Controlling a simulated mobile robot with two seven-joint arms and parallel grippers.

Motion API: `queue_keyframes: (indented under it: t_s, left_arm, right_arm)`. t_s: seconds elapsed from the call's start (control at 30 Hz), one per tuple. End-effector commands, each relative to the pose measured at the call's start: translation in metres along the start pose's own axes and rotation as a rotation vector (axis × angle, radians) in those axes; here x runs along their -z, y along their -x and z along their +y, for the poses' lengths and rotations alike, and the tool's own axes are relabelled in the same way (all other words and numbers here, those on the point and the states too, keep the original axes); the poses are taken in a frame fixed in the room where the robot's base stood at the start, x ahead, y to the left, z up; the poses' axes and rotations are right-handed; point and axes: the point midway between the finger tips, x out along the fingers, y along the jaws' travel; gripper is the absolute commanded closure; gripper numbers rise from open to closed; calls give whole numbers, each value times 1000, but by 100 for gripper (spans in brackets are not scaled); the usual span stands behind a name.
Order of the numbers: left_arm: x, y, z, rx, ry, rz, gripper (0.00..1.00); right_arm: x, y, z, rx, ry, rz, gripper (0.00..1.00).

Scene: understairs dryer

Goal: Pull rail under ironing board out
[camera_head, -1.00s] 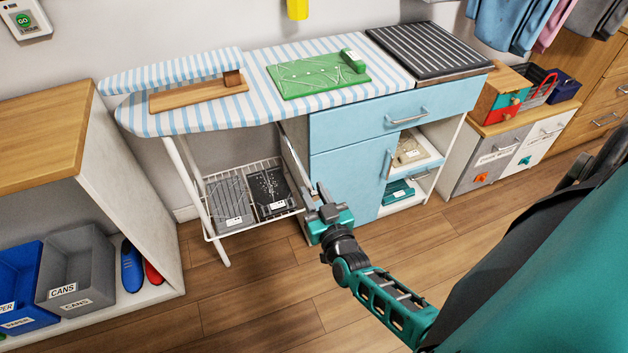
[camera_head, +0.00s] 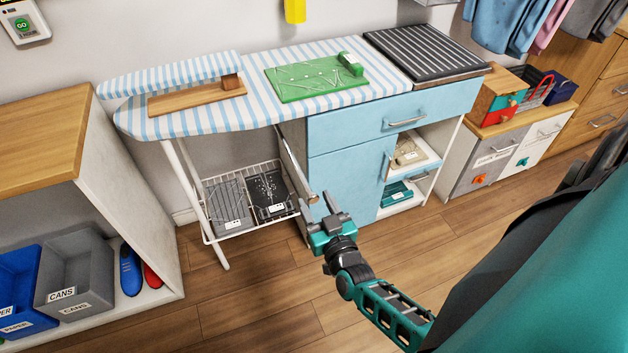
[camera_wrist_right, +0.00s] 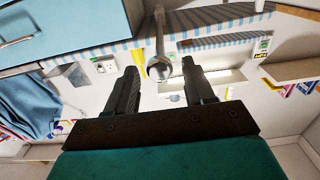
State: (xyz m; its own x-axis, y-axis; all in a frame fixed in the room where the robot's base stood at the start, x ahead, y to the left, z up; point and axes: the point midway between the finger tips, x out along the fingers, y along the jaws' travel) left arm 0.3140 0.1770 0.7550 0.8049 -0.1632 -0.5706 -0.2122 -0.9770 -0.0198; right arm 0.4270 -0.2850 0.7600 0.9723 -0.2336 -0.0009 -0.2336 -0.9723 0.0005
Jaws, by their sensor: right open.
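The rail (camera_head: 296,168) is a thin pale bar under the ironing board (camera_head: 190,120), beside the left side of the blue cabinet. It slants down toward me and ends in a rounded tip. My right gripper (camera_head: 320,204) is at this near end, open and empty. In the right wrist view, the rail (camera_wrist_right: 160,40) and its round metallic end show just beyond and between the spread fingers of the gripper (camera_wrist_right: 162,75). I cannot tell whether they touch. The rail's far end is hidden under the board. My left gripper is not in view.
A wire rack (camera_head: 240,232) with dark and grey items hangs by the board's white legs. The blue cabinet (camera_head: 345,180) stands close right of the rail. A shelf unit (camera_head: 130,180) with bins is at left. The wooden floor in front is clear.

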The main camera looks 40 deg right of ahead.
Motion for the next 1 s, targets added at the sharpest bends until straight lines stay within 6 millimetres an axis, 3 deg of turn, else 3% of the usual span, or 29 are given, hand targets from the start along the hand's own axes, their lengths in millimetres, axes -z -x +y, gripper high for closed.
queue_keyframes:
  t_s: [0.3, 0.5, 1.0]
  left_arm:
    - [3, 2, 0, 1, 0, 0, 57]
    - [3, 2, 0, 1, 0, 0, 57]
    - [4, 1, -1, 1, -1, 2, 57]
  right_arm:
    - [-1, 72, 0, -1, 0, -4, 47]
    - [-1, 102, 0, 0, -1, -4, 47]
    - [0, 111, 0, 0, -1, -2, 47]
